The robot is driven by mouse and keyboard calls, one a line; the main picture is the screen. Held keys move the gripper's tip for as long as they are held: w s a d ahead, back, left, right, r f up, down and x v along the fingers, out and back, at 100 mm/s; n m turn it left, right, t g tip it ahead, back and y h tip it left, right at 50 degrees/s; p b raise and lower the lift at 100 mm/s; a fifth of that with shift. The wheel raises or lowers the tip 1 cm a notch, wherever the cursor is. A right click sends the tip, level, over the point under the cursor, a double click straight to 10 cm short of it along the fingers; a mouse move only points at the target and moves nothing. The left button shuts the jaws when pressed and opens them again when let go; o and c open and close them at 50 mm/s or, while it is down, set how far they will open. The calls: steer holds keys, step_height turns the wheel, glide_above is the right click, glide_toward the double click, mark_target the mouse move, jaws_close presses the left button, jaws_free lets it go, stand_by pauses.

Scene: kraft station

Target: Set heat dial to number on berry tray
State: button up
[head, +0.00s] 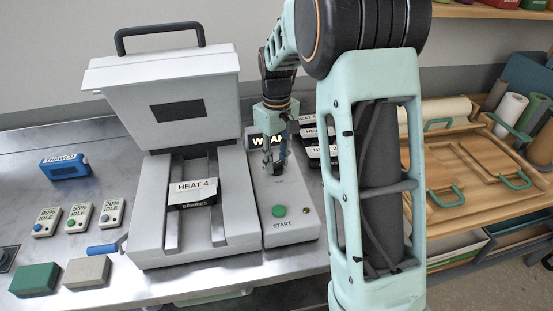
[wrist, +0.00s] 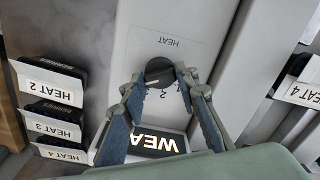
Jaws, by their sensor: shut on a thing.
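The berry tray (head: 193,192) sits on the sealing machine's bed in the head view, labelled HEAT 4 and BERRIES. Part of its label shows at the right of the wrist view (wrist: 304,93). The round dark heat dial (wrist: 159,70) is on the pale control panel, with HEAT printed upside down beside it and small numbers around it. Its exact setting is too small to read. My gripper (wrist: 158,80) has its fingers on either side of the dial, shut on it. In the head view my gripper (head: 275,165) hides the dial.
A lit display (wrist: 157,142) reads WEA, partly hidden by my fingers. The green START button (head: 279,211) is on the panel's front. Other trays labelled HEAT 2, 3 and 4 (wrist: 55,85) are stacked beside the panel. The machine's lid (head: 165,90) is raised.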

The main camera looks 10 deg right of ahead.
mark_target(277, 164)
steer(key=o, duration=1.1)
steer(key=shift+o, duration=0.2)
step_height(277, 164, up, 12)
steer(key=shift+r, duration=0.1)
